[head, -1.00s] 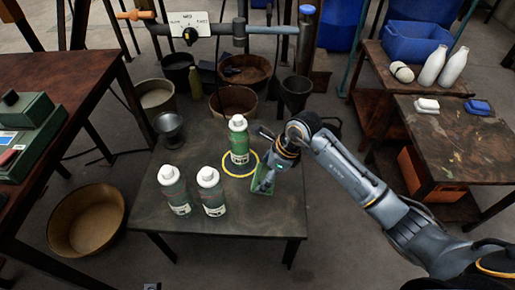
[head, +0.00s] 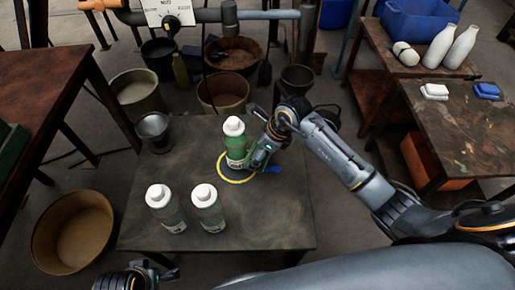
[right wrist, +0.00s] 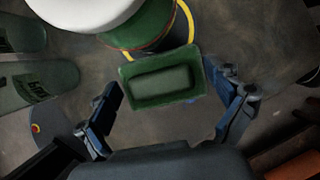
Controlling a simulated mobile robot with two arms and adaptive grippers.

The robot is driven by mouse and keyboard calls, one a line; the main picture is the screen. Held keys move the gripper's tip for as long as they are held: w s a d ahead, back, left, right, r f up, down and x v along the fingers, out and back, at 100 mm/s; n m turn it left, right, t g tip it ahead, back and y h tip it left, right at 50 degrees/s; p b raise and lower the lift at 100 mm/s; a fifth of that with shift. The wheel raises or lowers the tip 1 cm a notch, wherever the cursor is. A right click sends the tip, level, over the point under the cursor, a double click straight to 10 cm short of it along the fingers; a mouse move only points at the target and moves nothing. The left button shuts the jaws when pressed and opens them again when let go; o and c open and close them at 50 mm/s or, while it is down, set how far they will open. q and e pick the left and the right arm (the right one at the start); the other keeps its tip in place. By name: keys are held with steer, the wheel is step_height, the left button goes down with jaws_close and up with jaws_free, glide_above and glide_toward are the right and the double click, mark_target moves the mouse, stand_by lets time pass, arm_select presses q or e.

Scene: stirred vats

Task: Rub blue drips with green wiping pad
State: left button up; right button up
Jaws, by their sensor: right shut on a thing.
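My right gripper (head: 262,153) is shut on the green wiping pad (right wrist: 163,82), a block with a raised rim and a recessed face in the right wrist view. It holds the pad close beside the right side of a green-and-white bottle (head: 235,143); I cannot tell if they touch. This bottle stands upright inside a yellow ring (head: 236,181) on the dark table (head: 270,220). A small blue patch shows just below the gripper; I cannot tell whether it is a drip or a finger. No drips show clearly on the bottle. My left gripper (head: 150,275) is partly visible at the bottom left.
Two similar bottles (head: 165,208) (head: 207,208) stand at the front left of the table. A side table (head: 470,135) at right holds a white pad (head: 434,91) and a blue pad (head: 486,91). Buckets stand behind. The table's front right is clear.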

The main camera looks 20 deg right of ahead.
steer(key=shift+f+b, duration=0.55)
steer(key=shift+f, duration=0.3)
step_height(320, 180, down, 2)
steer(key=shift+f+b, duration=0.15)
steer(key=shift+b, duration=0.9)
steer(key=shift+f, duration=0.1)
steer(key=shift+f+b, duration=0.65)
steer(key=shift+f, duration=0.05)
arm_select(q)
steer(key=w+d+r+t, duration=0.1)
steer(key=w+r+t, duration=0.1)
steer(key=r, duration=0.3)
steer(key=shift+w+r+t+h, duration=0.3)
steer(key=shift+w+t, duration=0.1)
steer(key=shift+w, duration=0.15)
steer(key=shift+w+d, duration=0.1)
steer(key=shift+w, duration=0.25)
arm_select(e)
steer(key=shift+f, duration=0.1)
arm_select(q)
steer(key=shift+w+d+r+t, duration=0.15)
steer(key=shift+w+r+t, duration=0.1)
steer(key=shift+t, duration=0.15)
arm_select(e)
steer(key=shift+f, duration=0.1)
arm_select(q)
steer(key=shift+w+d, duration=0.1)
steer(key=shift+w, duration=0.2)
